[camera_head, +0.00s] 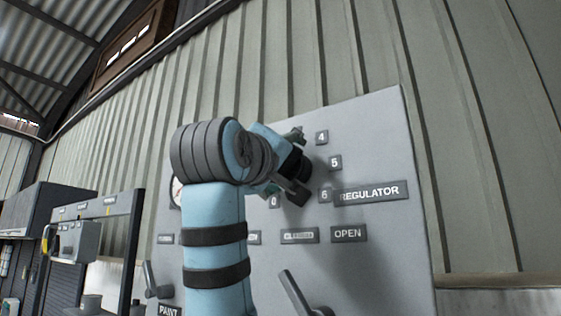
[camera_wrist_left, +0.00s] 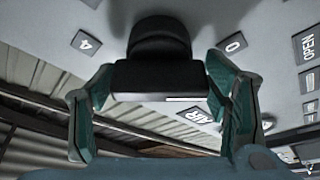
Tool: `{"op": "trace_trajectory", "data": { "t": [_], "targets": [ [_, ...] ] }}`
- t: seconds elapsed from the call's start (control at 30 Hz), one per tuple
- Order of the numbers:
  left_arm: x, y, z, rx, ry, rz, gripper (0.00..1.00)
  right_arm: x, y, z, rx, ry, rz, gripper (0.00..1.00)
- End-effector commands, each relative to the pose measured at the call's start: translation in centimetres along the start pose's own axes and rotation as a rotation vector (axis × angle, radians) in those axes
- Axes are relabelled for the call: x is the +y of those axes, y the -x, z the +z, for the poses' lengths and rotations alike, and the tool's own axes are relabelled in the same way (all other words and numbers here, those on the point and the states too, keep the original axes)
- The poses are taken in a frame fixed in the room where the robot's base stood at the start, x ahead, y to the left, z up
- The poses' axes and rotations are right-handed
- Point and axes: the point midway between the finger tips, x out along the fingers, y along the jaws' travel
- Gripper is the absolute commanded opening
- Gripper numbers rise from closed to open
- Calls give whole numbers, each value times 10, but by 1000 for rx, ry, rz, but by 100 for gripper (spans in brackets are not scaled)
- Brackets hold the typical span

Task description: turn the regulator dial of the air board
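The regulator dial (camera_wrist_left: 152,75) is a black knob with a thick bar and a short white mark on its near face. In the head view only a dark part of the dial (camera_head: 298,165) shows behind my gripper, beside the REGULATOR label (camera_head: 370,192). My left gripper (camera_wrist_left: 160,75) has one finger at each end of the bar, and both fingertips appear to touch it. In the head view my left gripper (camera_head: 296,163) is against the grey air board (camera_head: 385,140). Number plates 4, 5, 6 and 0 surround the dial. Which number it points to cannot be told. My right gripper is out of view.
A lever (camera_head: 292,292) sticks out low on the board, and another lever (camera_head: 152,282) is at its lower left. A round gauge (camera_head: 176,192) is partly hidden by my arm. A dark-framed stand (camera_head: 130,240) is at left.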

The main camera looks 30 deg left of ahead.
Motion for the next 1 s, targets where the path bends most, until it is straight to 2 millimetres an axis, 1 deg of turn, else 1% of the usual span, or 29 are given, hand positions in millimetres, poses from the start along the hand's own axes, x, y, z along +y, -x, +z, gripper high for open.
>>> {"op": "trace_trajectory", "data": {
  "t": [0.33, 0.43, 0.47, 0.57, 0.7, 0.8, 0.9, 1.0],
  "targets": [
    [0, 1, -1, 3, -1, 1, 82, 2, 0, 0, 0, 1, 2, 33],
    [1, 7, -1, 4, -2, 3, 82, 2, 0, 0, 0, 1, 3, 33],
    [1, 12, -1, 4, -2, 3, 82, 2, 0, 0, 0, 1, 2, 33],
    [1, 34, -1, 4, 0, 6, 82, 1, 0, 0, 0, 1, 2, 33],
    [2, 74, -1, 4, 0, 7, 82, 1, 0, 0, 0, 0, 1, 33],
    [1, 98, 0, 4, -1, 5, 82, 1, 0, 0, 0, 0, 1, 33],
    [1, 114, 0, 2, -1, 3, 82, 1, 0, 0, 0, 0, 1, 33],
    [0, 119, 0, 2, -2, 1, 82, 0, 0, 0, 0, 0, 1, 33]
  ]
}}
